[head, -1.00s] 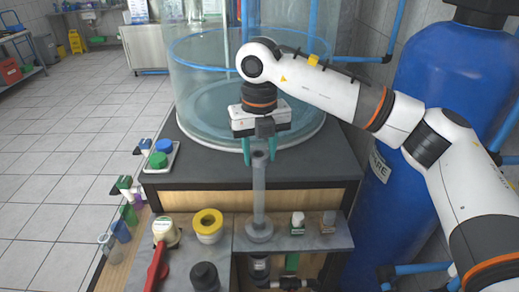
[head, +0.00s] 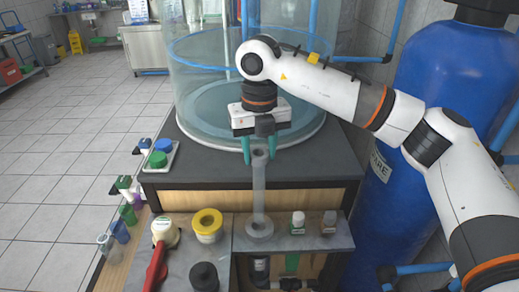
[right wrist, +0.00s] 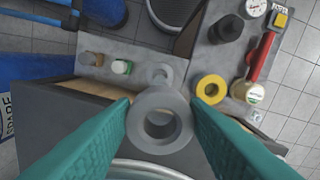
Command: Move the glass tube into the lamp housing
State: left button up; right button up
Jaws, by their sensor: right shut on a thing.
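A grey, slightly see-through tube (head: 259,185) stands upright at the front of the bench, and I take it to be the glass tube. My right gripper (head: 259,152) points down, with its green fingers on either side of the tube's top. In the right wrist view the thick round top end of the tube (right wrist: 134,122) sits between the fingers, and the gripper is shut on it. At its foot is a round grey flange (head: 259,230), perhaps the lamp housing; I cannot tell whether tube and flange are separate pieces. My left gripper is out of view.
A yellow ring-shaped roll (head: 208,222), a red-handled valve (head: 156,262) and small bottles (head: 297,222) stand on the grey shelf around the flange. A large clear tank (head: 190,100) is behind, and a blue tank (head: 425,90) stands at the right.

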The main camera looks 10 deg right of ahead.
jog(key=shift+f+b, duration=1.75)
jog(key=shift+f, duration=0.4)
jog(key=b, duration=0.4)
send_over(260, 221)
notch_tip(260, 221, down, 6)
jog(key=shift+w+f+b, duration=0.5)
jog(key=shift+f+b, duration=0.4)
jog(key=shift+b, duration=0.05)
jog(key=shift+f+b, duration=2.85)
jog(key=shift+f, duration=1)
jog(key=shift+f, duration=0.1)
